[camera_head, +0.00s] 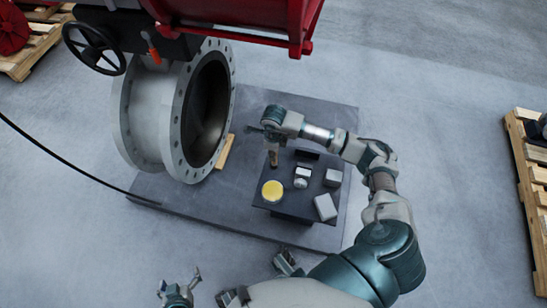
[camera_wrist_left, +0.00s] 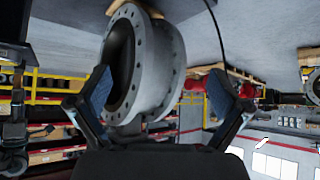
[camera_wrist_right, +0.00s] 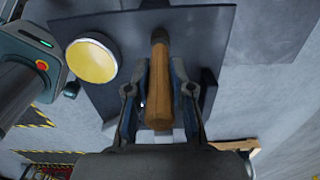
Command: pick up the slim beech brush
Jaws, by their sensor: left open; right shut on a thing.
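The slim beech brush (camera_head: 273,157) stands out as a light brown wooden handle above the small dark table (camera_head: 262,203). My right gripper (camera_head: 271,138) is at its upper end. In the right wrist view the brush (camera_wrist_right: 158,85) lies between the two fingers of my right gripper (camera_wrist_right: 160,78), which is shut on it. Its far end looks dark; I cannot tell whether it touches the tabletop. My left gripper (camera_head: 180,284) is open and empty at the lower left, far from the brush. Its spread fingers (camera_wrist_left: 160,92) show in the left wrist view.
The table holds a round yellow-topped tin (camera_head: 272,191) and several grey blocks (camera_head: 325,207). A large flanged valve body (camera_head: 150,115) stands left of it, under a red actuator (camera_head: 240,20). A wooden piece (camera_head: 225,151) lies beside the flange. A pallet (camera_head: 528,180) is at right.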

